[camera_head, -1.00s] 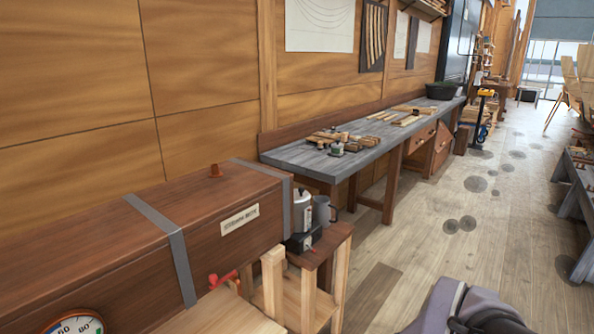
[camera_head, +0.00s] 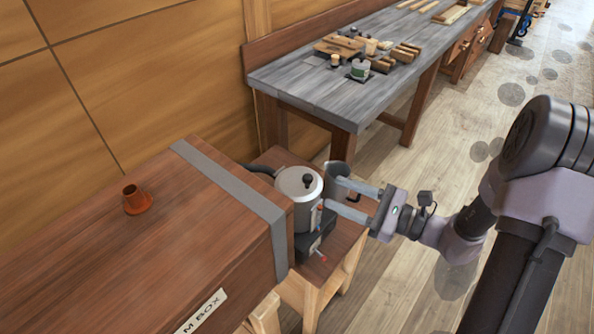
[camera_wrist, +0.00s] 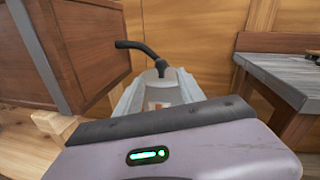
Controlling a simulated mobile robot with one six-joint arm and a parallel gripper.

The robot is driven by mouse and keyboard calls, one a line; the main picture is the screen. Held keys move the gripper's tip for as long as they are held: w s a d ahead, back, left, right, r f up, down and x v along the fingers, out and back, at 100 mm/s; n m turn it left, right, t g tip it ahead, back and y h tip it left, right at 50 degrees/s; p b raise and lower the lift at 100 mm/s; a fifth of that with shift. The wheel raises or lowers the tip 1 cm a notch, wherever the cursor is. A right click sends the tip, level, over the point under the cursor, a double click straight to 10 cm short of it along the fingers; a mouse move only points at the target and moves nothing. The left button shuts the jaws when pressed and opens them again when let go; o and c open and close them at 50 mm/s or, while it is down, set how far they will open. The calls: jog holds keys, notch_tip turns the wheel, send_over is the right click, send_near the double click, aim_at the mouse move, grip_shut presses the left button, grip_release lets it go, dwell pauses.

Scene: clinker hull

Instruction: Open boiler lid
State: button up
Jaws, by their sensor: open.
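The boiler (camera_head: 299,206) is a small silvery pot on a dark base with a red knob, standing on a wooden stand beside the steam box. Its round lid (camera_head: 292,179) is on top and has a black knob (camera_head: 308,181). I cannot tell whether a fingertip touches. In the wrist view the boiler (camera_wrist: 158,92) shows between the fingers, partly hidden by my gripper body, with its black knob (camera_wrist: 161,66) showing.
The wooden steam box (camera_head: 170,235) with grey straps is at left. A black hose (camera_head: 258,169) runs from the boiler to the box. A workbench (camera_head: 310,85) with wood pieces stands behind. Open floor lies at right.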

aim_at(296, 183)
jog(key=b+x, duration=0.2)
jog(key=x, duration=0.9)
jog(key=shift+w+a, duration=0.25)
jog(key=shift+a, duration=0.05)
grip_shut()
dwell(0.8)
